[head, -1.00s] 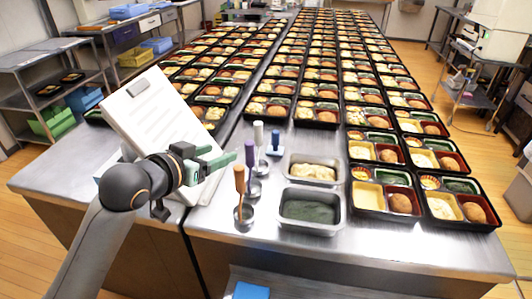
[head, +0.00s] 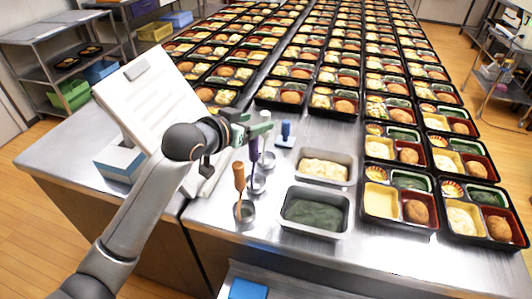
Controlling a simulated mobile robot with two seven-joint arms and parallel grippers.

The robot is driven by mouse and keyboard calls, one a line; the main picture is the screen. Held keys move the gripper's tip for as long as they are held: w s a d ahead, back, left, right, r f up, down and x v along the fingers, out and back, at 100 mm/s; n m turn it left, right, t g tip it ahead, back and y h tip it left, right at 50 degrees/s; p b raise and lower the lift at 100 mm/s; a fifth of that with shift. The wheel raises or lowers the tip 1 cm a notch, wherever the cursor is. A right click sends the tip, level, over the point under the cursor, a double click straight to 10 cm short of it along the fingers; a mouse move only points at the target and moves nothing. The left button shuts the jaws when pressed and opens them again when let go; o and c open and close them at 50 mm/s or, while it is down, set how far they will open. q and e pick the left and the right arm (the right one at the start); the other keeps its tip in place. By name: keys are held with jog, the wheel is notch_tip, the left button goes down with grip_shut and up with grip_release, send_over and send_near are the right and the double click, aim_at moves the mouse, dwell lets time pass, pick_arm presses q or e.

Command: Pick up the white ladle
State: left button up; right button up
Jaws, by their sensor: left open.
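The white ladle stands among the ladles on the steel counter. I cannot tell whether the white handle is between the fingers. My right gripper is not in view.
A blue-handled tool (head: 286,131) stands just right of the gripper. Metal pans with pale food (head: 325,152) and dark green food (head: 346,209) sit to the right. Rows of bento trays (head: 378,228) fill the counter behind. A tilted clipboard (head: 125,95) stands at left.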

aim_at(263, 117)
pick_arm(q)
jog(key=shift+r+x, duration=0.2)
jog(key=shift+x, duration=2.85)
jog(key=shift+w+a, duration=0.1)
jog(key=shift+w, duration=0.1)
grip_shut()
